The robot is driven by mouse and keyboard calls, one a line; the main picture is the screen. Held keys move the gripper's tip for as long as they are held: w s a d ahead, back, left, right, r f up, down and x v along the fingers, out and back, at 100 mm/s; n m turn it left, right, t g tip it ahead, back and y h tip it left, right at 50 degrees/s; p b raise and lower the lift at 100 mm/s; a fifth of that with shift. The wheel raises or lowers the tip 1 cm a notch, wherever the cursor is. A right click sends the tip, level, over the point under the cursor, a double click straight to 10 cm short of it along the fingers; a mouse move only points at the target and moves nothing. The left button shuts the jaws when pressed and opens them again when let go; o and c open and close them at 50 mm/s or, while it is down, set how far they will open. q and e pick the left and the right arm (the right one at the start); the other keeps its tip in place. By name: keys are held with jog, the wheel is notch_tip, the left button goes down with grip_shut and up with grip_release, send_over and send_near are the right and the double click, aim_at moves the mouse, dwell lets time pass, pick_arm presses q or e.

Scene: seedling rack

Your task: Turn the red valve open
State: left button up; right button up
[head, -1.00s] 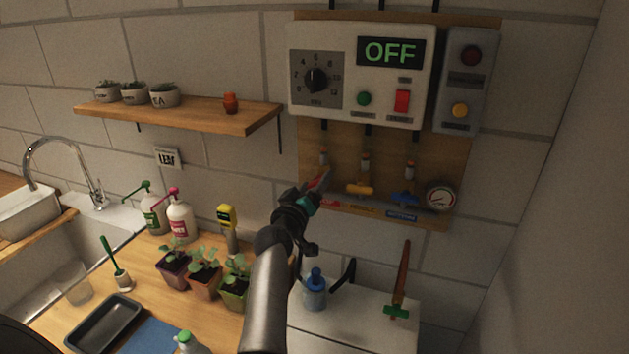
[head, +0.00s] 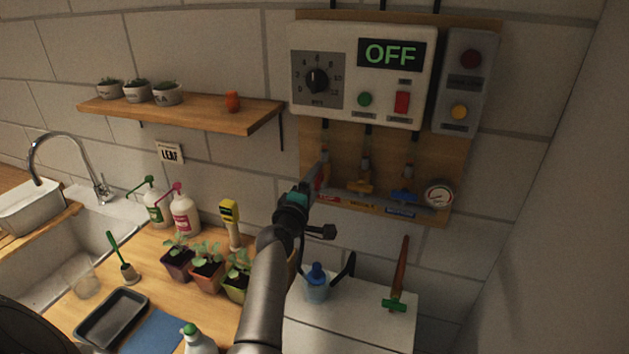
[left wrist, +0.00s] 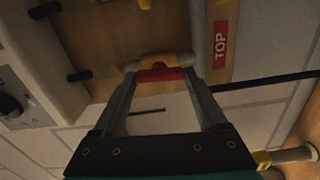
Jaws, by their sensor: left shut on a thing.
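The red valve (head: 323,172) is the leftmost of three valves on the wooden board under the control box. Its red handle also shows in the left wrist view (left wrist: 160,75), between my fingertips. My left gripper (head: 314,185) is shut on this handle, and its fingers partly hide it in the head view. The handle looks steep, close to in line with its pipe in the head view. A red "TOP" label (left wrist: 220,42) is beside the handle in the wrist view. My right gripper is not in view.
The yellow valve (head: 360,187) and blue valve (head: 404,196) are right of the red one, with a gauge (head: 438,194) beyond. The control box (head: 362,75) above reads OFF. Seedling pots (head: 207,277) and bottles stand on the counter below left. A blue spray bottle (head: 316,288) stands below.

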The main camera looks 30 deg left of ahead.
pick_arm(q)
jog(key=shift+n, duration=0.6)
jog(key=o, duration=1.3)
jog(key=shift+s, duration=0.15)
jog(key=v, duration=1.5)
jog(key=shift+d, duration=0.2)
